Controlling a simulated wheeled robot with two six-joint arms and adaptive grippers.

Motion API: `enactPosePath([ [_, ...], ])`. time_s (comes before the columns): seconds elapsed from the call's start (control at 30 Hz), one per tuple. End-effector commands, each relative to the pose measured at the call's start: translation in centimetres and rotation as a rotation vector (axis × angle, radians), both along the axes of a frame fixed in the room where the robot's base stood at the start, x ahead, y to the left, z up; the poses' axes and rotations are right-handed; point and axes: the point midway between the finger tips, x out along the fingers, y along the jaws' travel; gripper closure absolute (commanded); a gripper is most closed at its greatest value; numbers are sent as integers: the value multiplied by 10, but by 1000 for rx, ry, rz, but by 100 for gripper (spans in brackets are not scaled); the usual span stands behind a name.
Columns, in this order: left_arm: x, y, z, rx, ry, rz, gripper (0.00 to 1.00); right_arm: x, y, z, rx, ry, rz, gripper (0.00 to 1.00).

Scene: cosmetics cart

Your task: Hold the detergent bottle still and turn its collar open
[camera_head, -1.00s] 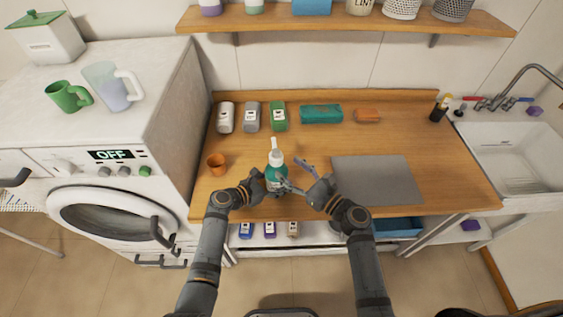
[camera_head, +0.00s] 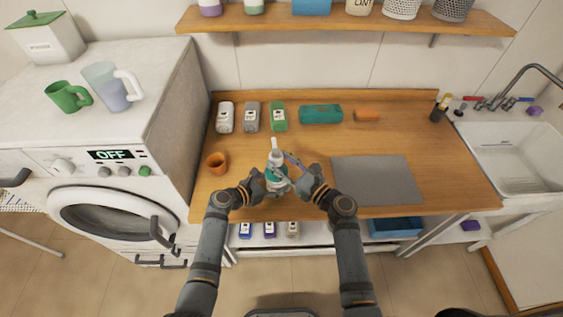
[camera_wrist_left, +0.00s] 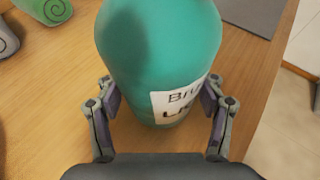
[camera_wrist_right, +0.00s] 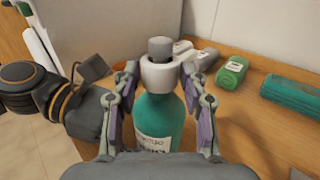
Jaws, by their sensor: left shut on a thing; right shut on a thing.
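The teal detergent bottle (camera_head: 275,184) stands upright near the front edge of the wooden counter. It has a white label, a white collar (camera_wrist_right: 161,73) and a grey-white nozzle on top. My left gripper (camera_wrist_left: 155,103) is shut on the bottle's body, one finger on each side; the bottle fills the middle of the left wrist view. My right gripper (camera_wrist_right: 160,80) is shut on the collar, with its fingers on both sides. In the head view the right gripper (camera_head: 292,171) reaches in from the right and partly covers the bottle's upper part.
A grey mat (camera_head: 376,180) lies right of the bottle. An orange-brown cup (camera_head: 216,162) stands to its left. The sink (camera_head: 515,155) is far right.

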Motion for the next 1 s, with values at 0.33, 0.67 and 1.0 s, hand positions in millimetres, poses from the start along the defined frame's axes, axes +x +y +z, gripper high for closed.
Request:
enactPosePath([
  [0.33,1,0,2,-2,-4,1,91,1,-1,0,-4,-1,14,100],
  [0.67,0,0,2,-2,-4,-2,91,6,-4,-1,-7,-2,191,100],
  [1.0,0,-1,2,-2,-4,-3,91,13,-7,0,-6,0,498,100],
])
